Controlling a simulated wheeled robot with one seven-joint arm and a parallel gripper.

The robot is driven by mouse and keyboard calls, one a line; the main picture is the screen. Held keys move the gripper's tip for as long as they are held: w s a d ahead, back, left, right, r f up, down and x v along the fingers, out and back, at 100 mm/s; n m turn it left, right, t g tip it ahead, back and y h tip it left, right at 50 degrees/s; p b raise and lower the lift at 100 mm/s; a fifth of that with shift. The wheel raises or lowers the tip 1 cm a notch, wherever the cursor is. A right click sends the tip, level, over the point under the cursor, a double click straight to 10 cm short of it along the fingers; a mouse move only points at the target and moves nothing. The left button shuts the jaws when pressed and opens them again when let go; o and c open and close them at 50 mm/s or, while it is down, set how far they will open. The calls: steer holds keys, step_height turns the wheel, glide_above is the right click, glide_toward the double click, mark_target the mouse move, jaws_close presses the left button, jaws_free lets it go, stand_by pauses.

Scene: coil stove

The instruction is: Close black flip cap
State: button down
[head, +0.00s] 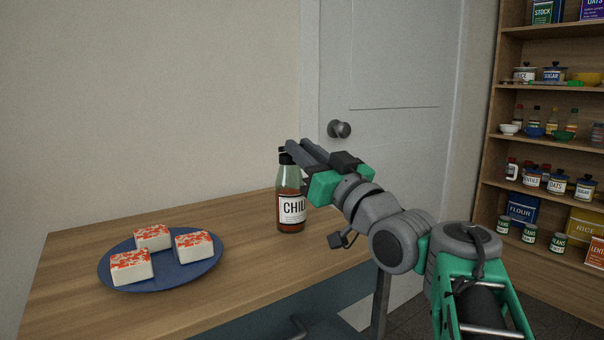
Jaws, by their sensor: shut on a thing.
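The fingers are shut on the black cap. Whether the cap's lid is up or down is too small and covered to tell.
A blue plate (165,282) with several white blocks topped in red sits on the counter (240,228) to the left. A grey door with a round knob (340,129) stands behind. Shelves (545,90) of jars and tins are at right. The counter between plate and bottle is clear.

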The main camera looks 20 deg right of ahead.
steer(key=shift+f+t+b, duration=0.55)
steer(key=shift+t+b, duration=0.1)
steer(key=shift+t, duration=0.05)
steer(key=shift+r, duration=0.15)
steer(key=c, duration=1.3)
jaws_free()
